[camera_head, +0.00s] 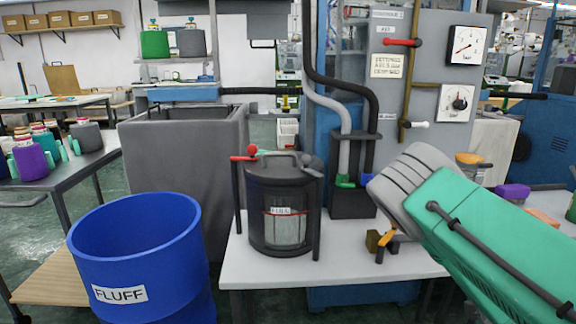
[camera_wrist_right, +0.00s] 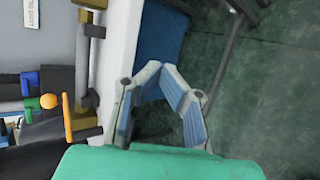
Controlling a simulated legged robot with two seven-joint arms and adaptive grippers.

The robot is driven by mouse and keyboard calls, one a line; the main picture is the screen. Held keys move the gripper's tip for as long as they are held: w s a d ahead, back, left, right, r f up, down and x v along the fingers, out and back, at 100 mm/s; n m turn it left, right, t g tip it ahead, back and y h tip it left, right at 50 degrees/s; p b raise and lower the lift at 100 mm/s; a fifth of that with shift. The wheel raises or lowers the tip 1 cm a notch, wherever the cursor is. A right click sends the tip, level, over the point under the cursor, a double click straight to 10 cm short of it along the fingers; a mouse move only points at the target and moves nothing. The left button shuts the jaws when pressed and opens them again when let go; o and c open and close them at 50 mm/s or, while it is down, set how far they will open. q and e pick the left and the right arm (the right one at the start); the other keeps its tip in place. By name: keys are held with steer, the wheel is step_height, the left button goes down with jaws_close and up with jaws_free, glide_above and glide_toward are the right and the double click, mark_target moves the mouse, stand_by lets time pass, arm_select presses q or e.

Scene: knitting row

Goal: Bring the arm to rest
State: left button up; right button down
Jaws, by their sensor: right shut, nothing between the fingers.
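My right arm (camera_head: 490,235), green with a grey end, comes in from the right over the right part of the white table (camera_head: 345,262). Its fingers are hidden in the head view. In the right wrist view my right gripper (camera_wrist_right: 163,70) is shut and empty, its fingertips together. My left gripper is not in view.
A dark canister (camera_head: 280,205) with a red-knobbed lever stands on the table. A small orange-handled fitting (camera_head: 386,238) sits close to my right arm. A blue FLUFF bin (camera_head: 135,255) stands at left. A gauge panel (camera_head: 425,70) rises behind.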

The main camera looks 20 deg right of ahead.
steer(key=s+a+f+m+g+y+p, duration=0.1)
steer(key=s+a+f+m+g+y, duration=0.1)
steer(key=s+a, duration=0.5)
steer(key=s+a+f+m+g+y+p, duration=0.1)
steer(key=s+a+m, duration=0.5)
steer(key=a, duration=0.7)
steer(key=s+a+f+m+g+y+p, duration=0.1)
steer(key=s+a+f+m+g+y, duration=0.2)
steer(key=s+a, duration=0.7)
step_height(320, 180, down, 2)
steer(key=a+m+g, duration=0.1)
steer(key=m+g, duration=0.1)
steer(key=shift+g+y, duration=0.4)
steer(key=shift+w+d+f, duration=0.1)
steer(key=shift+f, duration=0.05)
